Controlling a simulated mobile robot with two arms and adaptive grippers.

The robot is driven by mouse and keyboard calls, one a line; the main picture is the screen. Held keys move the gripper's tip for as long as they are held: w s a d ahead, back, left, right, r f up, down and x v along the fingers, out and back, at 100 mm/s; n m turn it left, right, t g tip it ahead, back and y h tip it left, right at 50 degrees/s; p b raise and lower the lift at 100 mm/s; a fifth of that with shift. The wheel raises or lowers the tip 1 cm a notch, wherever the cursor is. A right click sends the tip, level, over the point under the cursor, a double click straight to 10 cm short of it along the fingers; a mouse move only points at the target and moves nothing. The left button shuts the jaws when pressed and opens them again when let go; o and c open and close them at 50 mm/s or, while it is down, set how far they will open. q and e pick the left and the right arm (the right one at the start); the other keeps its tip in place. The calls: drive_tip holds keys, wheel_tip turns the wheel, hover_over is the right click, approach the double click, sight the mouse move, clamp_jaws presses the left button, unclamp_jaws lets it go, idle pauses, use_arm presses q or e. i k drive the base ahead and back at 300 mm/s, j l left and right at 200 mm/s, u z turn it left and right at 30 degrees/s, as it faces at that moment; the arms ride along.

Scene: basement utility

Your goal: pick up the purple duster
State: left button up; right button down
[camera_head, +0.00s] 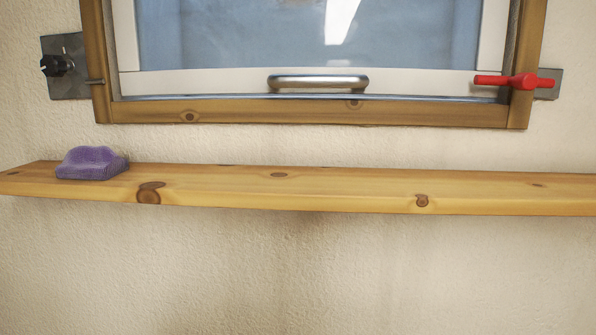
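The purple duster (91,164) is a small, lumpy block with a textured surface. It rests on the left part of a wooden shelf (330,182), near the shelf's front edge. Nothing covers it in the head view. Neither of my grippers shows in this view.
The shelf is otherwise bare to the right of the duster. Above it is a wood-framed window (300,112) with a metal handle (318,82). A black knob on a plate (66,65) is at upper left, a red lever (515,81) at upper right. The wall below is clear.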

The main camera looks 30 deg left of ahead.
sight(81, 163)
drive_tip(key=u, duration=1.8)
